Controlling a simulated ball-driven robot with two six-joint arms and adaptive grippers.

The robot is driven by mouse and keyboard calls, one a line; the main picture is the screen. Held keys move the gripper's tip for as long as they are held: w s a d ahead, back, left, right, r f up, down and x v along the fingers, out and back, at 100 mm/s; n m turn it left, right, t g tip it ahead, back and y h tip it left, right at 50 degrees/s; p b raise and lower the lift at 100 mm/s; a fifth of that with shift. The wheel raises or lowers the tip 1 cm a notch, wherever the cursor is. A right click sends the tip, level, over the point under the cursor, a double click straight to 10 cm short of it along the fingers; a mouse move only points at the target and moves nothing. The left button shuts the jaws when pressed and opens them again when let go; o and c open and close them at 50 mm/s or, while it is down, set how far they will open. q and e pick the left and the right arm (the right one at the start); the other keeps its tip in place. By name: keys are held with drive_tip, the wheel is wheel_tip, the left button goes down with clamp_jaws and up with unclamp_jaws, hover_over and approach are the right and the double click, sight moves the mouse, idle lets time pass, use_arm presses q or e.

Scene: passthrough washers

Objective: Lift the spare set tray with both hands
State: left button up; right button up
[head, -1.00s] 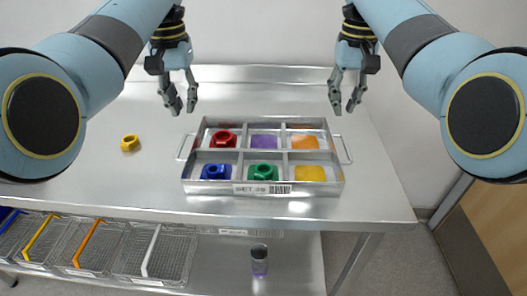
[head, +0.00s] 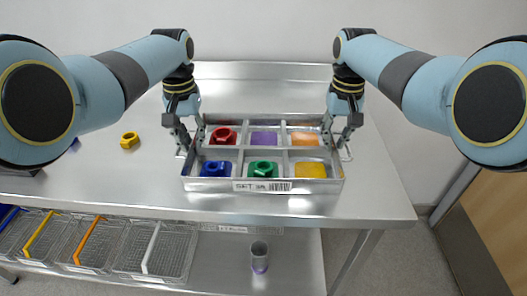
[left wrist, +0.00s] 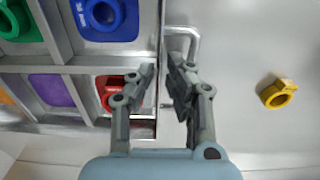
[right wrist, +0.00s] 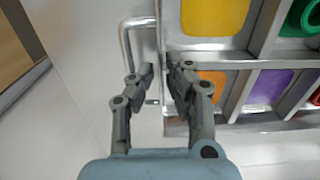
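The spare set tray (head: 215,185) is a silver six-compartment tray on the metal table, with a wire handle at each end. Red (head: 223,136), blue (head: 215,169) and green (head: 262,169) nut-like pieces sit in it; the purple, orange and yellow compartments look empty. My left gripper (head: 188,150) is at the left handle (left wrist: 194,42), fingers parted, one partly covering the bar in the left wrist view. My right gripper (head: 338,146) is at the right handle (right wrist: 125,42), fingers parted, one covering part of that bar. Both are low beside the tray's ends. Neither visibly clamps a handle.
A yellow nut (head: 130,140) lies on the table left of the tray; it also shows in the left wrist view (left wrist: 278,94). Wire baskets (head: 155,255) and a cup with purple in it (head: 260,257) stand on the lower shelf. The table's front edge is close to the tray.

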use_arm(q)
drive_tip(key=shift+c, duration=0.4)
use_arm(e)
drive_tip(key=shift+c, duration=0.4)
use_arm(q)
clamp_jaws()
use_arm(e)
clamp_jaws()
use_arm(q)
drive_tip(key=shift+w+r, duration=0.1)
drive_tip(key=shift+r, duration=0.05)
use_arm(e)
drive_tip(key=shift+w+r, duration=0.1)
drive_tip(key=shift+r, duration=0.1)
